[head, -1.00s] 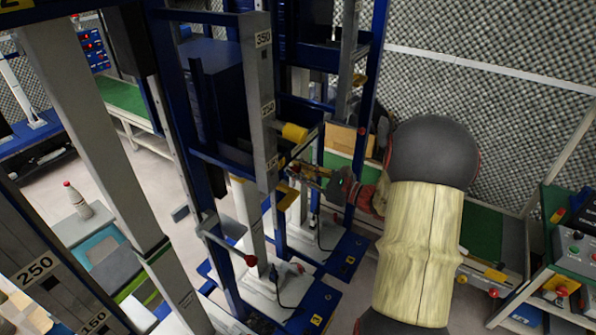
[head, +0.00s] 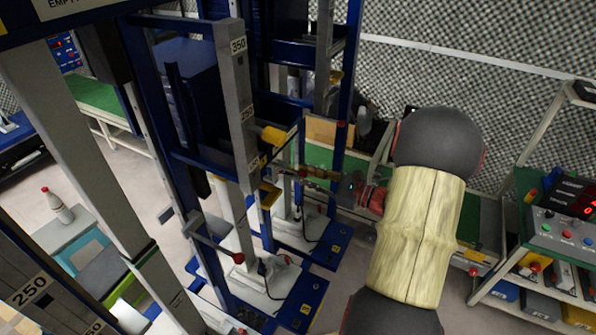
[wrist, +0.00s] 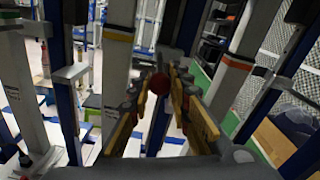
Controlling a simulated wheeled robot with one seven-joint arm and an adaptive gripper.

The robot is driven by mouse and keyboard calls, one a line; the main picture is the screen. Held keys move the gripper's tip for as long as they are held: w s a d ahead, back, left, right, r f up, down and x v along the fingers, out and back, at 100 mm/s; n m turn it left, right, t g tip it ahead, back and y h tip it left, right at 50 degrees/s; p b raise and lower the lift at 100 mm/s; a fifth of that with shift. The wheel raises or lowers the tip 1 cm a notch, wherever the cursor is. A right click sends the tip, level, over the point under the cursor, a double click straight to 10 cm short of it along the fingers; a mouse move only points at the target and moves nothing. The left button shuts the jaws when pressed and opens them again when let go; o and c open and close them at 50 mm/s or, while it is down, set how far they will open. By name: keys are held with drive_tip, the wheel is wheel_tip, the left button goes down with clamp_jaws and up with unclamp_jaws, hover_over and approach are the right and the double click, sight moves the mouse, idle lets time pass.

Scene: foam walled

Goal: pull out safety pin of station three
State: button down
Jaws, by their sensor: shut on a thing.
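My gripper (head: 300,173) reaches left from my arm toward the grey numbered post (head: 239,100) of a blue-framed station. A yellow part (head: 273,137) sticks out of the post just above my gripper, and another yellow part (head: 268,194) is below. The station's number is not readable.
A lever with a red ball (head: 238,257) sticks out lower on the station. Blue base plates (head: 300,300) stand on the floor. A second blue frame (head: 345,110) rises close behind my gripper. A control box (head: 572,225) stands on a rack at the right.

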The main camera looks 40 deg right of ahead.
drive_tip(key=shift+s+f, duration=0.1)
drive_tip(key=shift+f, duration=0.05)
drive_tip(key=c, duration=2.1)
unclamp_jaws()
drive_tip(key=shift+o, duration=0.9)
drive_tip(key=shift+s+d, duration=0.1)
drive_tip(key=shift+s, duration=0.05)
drive_tip(key=o, duration=0.3)
drive_tip(key=v, duration=1.2)
